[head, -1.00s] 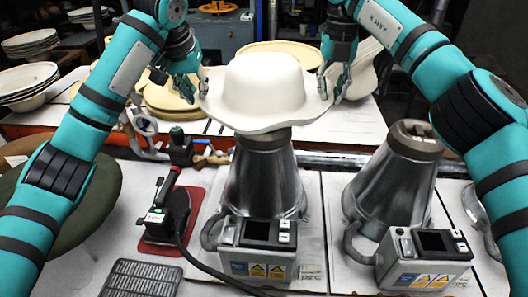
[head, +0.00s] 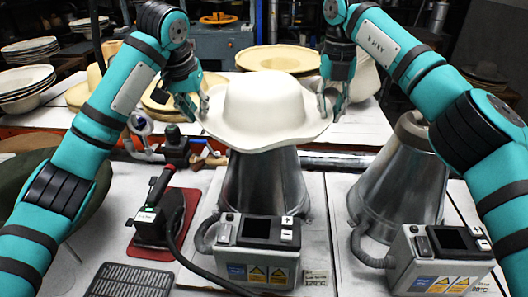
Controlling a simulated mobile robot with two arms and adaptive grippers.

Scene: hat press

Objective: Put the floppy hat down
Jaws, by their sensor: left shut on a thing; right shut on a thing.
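The floppy hat (head: 264,104) is cream white with a tall crown and a wide brim. It is level, crown up, directly over the left metal steam cone (head: 262,188), and its brim hides the cone's top. I cannot tell whether the hat touches the cone. My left gripper (head: 198,104) is shut on the left side of the brim. My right gripper (head: 328,104) is shut on the right side of the brim.
A second metal cone (head: 400,175) stands to the right. Control boxes (head: 258,248) sit in front of the cones. An iron (head: 155,212) rests on a red mat (head: 186,235) at left, near a dark grid (head: 132,281). Stacked hats (head: 24,84) lie on the back table.

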